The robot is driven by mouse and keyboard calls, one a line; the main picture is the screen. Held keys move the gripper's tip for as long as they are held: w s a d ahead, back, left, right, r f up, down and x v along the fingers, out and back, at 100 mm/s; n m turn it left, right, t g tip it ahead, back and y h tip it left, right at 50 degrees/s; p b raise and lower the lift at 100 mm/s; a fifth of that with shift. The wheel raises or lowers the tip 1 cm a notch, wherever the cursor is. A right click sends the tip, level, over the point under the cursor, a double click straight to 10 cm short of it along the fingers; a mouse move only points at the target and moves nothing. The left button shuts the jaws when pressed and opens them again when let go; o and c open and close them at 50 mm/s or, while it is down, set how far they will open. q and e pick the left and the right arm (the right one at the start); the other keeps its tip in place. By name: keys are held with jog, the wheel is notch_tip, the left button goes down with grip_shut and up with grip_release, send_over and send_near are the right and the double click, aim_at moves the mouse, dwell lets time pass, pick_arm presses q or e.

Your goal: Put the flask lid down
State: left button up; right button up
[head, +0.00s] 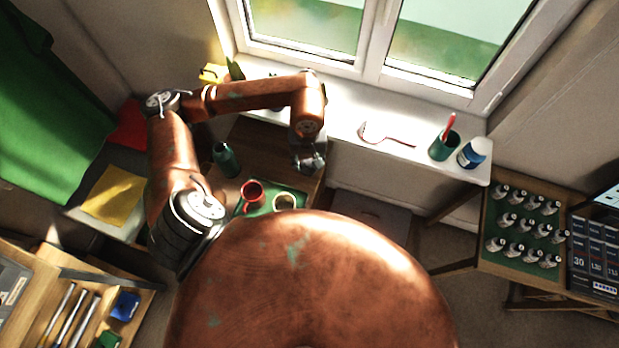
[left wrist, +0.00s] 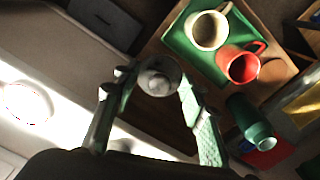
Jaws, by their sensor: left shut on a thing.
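My left gripper (head: 309,163) hangs over the small wooden table, near its right side and below the windowsill. In the left wrist view, the flask lid (left wrist: 158,74), a pale grey rounded piece, sits between the fingertips of my left gripper (left wrist: 152,84), which is shut on it. In the head view the lid cannot be told apart from the fingers. The green flask (head: 226,159) stands on the table to the left of the gripper; it also shows in the left wrist view (left wrist: 250,121). My right gripper is not in view.
A green tray (head: 297,190) on the table (head: 262,142) holds a red mug (head: 252,194) and a cream mug (head: 284,201). The windowsill (head: 348,142) behind bears a green cup (head: 443,148) and a blue-and-white jar (head: 472,153). Bare table lies between flask and gripper.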

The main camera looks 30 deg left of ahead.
pick_arm(q)
jog(key=s+a+f+n+b, duration=0.2)
jog(key=s+f+n, duration=0.2)
jog(key=f, duration=0.2)
jog(key=n+b, duration=0.4)
jog(key=n, duration=0.1)
send_over(310, 178)
jog(key=f, duration=0.8)
jog(key=s+f, duration=0.1)
jog(key=f, duration=0.4)
jog(key=shift+w+f, duration=0.55)
jog(key=shift+f, duration=1.55)
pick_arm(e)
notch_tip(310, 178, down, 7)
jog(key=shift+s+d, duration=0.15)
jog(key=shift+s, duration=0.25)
